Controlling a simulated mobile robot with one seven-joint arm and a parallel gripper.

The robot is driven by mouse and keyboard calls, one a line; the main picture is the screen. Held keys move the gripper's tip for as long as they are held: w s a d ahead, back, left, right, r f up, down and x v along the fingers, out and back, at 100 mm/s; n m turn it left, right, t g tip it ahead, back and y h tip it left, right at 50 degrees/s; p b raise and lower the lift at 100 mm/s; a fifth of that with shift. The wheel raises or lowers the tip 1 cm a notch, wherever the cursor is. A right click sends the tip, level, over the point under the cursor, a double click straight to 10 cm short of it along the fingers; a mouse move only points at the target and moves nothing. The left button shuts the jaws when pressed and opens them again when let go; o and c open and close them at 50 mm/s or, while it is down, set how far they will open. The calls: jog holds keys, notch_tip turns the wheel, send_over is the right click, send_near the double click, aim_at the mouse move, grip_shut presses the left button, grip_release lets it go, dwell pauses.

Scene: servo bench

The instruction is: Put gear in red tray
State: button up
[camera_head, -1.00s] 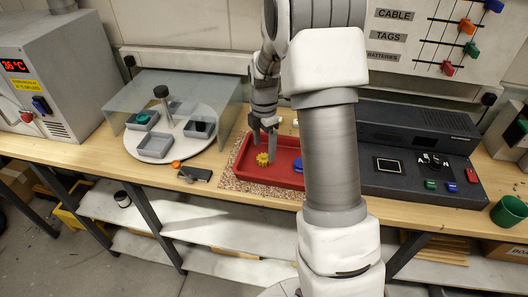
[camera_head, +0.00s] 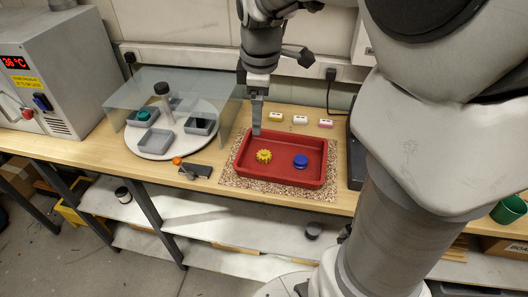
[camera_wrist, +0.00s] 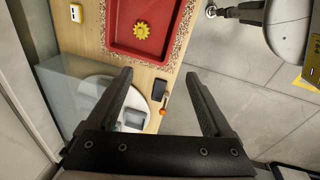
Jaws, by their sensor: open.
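The yellow gear (camera_head: 264,156) lies on the floor of the red tray (camera_head: 285,178), left of its middle. The gear also shows in the wrist view (camera_wrist: 141,31), inside the red tray (camera_wrist: 112,42), beyond my fingertips. My gripper (camera_head: 257,131) is above the tray's back left corner in the head view. In the wrist view my gripper (camera_wrist: 160,75) has its two fingers wide apart with nothing between them. The gear is apart from the fingers.
A blue round part (camera_head: 300,161) also sits in the tray. The tray stands on a speckled mat (camera_head: 228,181). Left are a dark device (camera_head: 196,171), an orange knob (camera_head: 177,160) and a turntable (camera_head: 153,145) with grey bins behind a clear shield (camera_head: 220,97). Small blocks (camera_head: 300,119) stand behind the tray.

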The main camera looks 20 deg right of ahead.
jog(key=s+a+r+m+t, duration=0.1)
jog(key=s+a+m, duration=0.1)
jog(key=s+m, duration=0.4)
jog(key=s+a+r+m+t, duration=0.2)
jog(key=s+m, duration=0.4)
jog(key=s, duration=0.4)
jog(key=shift+s+a+m+t, duration=0.3)
jog(key=shift+a+m, duration=0.1)
jog(key=shift+a, duration=0.2)
